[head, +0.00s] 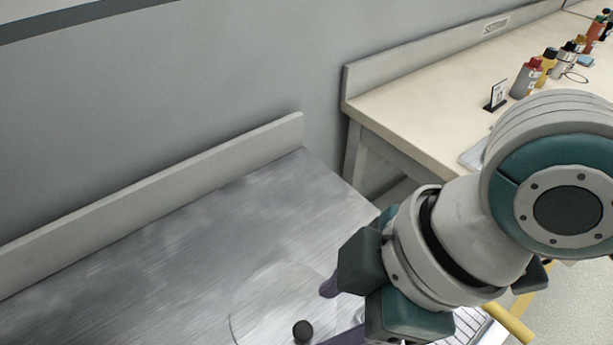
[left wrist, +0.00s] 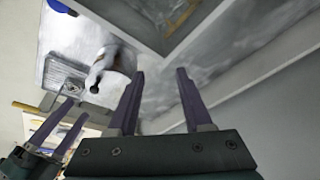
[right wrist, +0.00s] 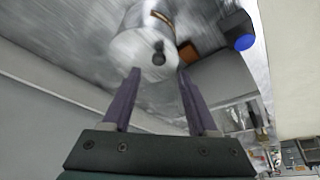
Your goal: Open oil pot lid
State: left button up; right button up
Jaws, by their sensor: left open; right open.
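The oil pot's round, shiny lid (head: 262,300) with a black knob (head: 303,331) shows at the bottom of the head view. The right wrist view shows the lid (right wrist: 135,50) and its knob (right wrist: 159,55) from above, with part of the pot's side wall. My right gripper (head: 331,313) is open; its purple fingers are near the knob, with nothing between them. In the right wrist view (right wrist: 158,70) the knob appears just beyond and between the fingertips. The left wrist view shows the pot (left wrist: 118,62) to the left of my open, empty left gripper (left wrist: 160,73).
The metal counter (head: 200,225) has a raised back edge (head: 150,195) along the wall. A cream table (head: 430,105) at the right holds several bottles (head: 527,78) and a small black-and-white sign (head: 497,95). A blue round thing (right wrist: 244,41) shows near the pot.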

aim_at(304, 329)
jog(key=b+x, duration=0.1)
jog(key=x, duration=0.4)
jog(key=shift+w+a+f, duration=0.1)
jog(key=shift+a+f, duration=0.05)
jog(key=shift+f, duration=0.2)
grip_shut()
dwell(1.1)
